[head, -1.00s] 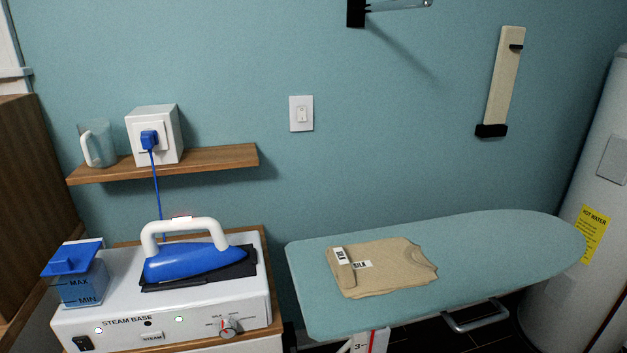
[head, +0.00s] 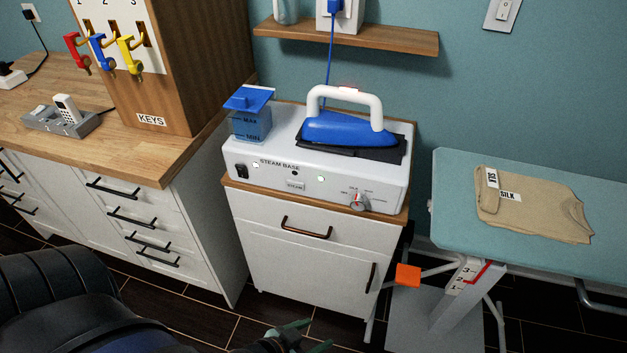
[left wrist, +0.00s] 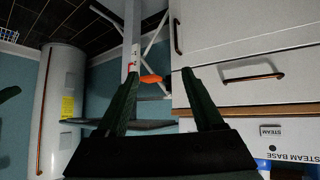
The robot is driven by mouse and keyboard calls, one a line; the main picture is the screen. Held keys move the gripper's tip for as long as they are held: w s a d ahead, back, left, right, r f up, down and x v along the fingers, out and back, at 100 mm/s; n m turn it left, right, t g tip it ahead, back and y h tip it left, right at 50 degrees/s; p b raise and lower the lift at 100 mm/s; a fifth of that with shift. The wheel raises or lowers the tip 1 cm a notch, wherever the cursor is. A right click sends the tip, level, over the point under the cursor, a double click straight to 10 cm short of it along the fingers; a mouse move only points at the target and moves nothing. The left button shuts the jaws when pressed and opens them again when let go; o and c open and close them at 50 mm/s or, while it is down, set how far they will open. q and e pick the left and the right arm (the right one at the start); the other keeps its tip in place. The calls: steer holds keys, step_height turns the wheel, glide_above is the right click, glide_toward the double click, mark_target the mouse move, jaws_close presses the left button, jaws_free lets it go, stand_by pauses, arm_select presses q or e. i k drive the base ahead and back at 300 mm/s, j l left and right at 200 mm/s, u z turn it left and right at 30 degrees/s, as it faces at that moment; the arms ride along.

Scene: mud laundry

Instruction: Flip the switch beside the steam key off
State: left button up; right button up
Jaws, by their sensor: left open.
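The white steam base (head: 225,155) stands on a small cabinet in the middle of the head view. Its steam key (head: 295,186) is a small labelled plate on the front; it also shows in the left wrist view (left wrist: 271,129). The black rocker switch (head: 241,170) is at the front's left end, below the water tank; its position is too small to tell. My left gripper (head: 314,337) is low at the bottom edge, in front of and below the cabinet, well apart from the switch. In the left wrist view its fingers (left wrist: 160,73) are spread and empty.
A blue iron (head: 345,131) rests on the base, its cord rising to a shelf outlet. The blue-lidded tank (head: 250,122) stands above the switch. A wooden key cabinet (head: 205,70) stands left, the ironing board (head: 450,205) right. Floor before the cabinet is open.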

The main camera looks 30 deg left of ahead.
mark_target(241, 170)
steer(key=k+l+u, duration=0.15)
steer(key=u, duration=1.35)
